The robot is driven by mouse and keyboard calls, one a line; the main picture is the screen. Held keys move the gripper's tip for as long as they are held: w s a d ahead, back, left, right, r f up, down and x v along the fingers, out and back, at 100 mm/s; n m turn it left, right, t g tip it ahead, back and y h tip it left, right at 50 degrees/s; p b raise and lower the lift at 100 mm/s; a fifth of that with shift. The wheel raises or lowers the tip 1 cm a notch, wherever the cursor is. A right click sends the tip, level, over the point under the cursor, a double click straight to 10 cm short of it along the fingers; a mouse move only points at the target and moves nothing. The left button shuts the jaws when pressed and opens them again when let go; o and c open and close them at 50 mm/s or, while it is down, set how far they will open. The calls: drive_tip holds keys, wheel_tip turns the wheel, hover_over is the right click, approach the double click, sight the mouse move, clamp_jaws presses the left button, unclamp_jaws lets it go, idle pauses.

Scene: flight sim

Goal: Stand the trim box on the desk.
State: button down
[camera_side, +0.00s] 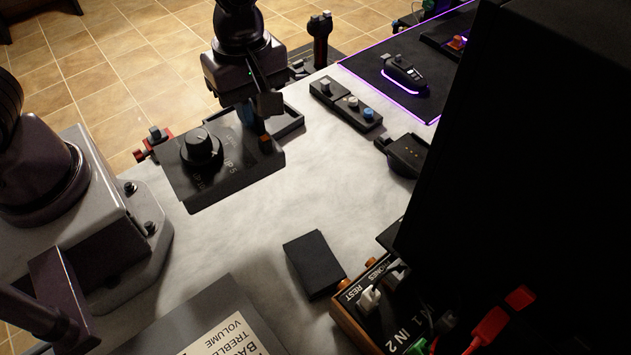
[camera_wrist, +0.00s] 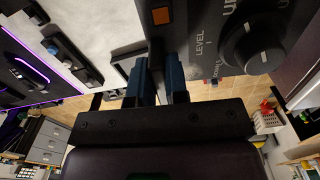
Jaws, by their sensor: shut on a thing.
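The trim box (camera_side: 227,177) is a dark grey box with a large black knob, an orange square and white lettering. In the side view its knob face points up, over the far left part of the pale desk (camera_side: 245,235). I cannot tell whether its underside touches the desk. My gripper (camera_side: 262,125) is shut on the box's right end, near the orange square. In the wrist view the box (camera_wrist: 213,30) fills the upper right, with LEVEL beside the knob. The blue-padded fingers of my gripper (camera_wrist: 160,75) are at its edge, and their contact faces are partly hidden.
A dark block (camera_side: 313,263) lies on the desk. A switch strip (camera_side: 345,102) and black cradle (camera_side: 405,155) stand to the right. A glowing mouse (camera_side: 403,72) is on a dark mat. A large black panel (camera_side: 460,130) hides the right side. The desk's middle is clear.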

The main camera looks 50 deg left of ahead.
drive_tip(key=shift+w+n, duration=0.3)
drive_tip(key=shift+n, duration=0.1)
drive_tip(key=shift+w+d+f, duration=0.65)
drive_tip(key=shift+w+f, duration=1.5)
drive_tip(key=shift+w, duration=0.1)
drive_tip(key=shift+w+d+f, duration=0.65)
drive_tip(key=shift+w+f, duration=1.55)
drive_tip(key=shift+w+d+f, duration=0.65)
drive_tip(key=shift+w+f, duration=1.5)
drive_tip(key=shift+w, duration=0.1)
drive_tip(key=shift+f, duration=0.1)
drive_tip(key=c, duration=1.1)
unclamp_jaws()
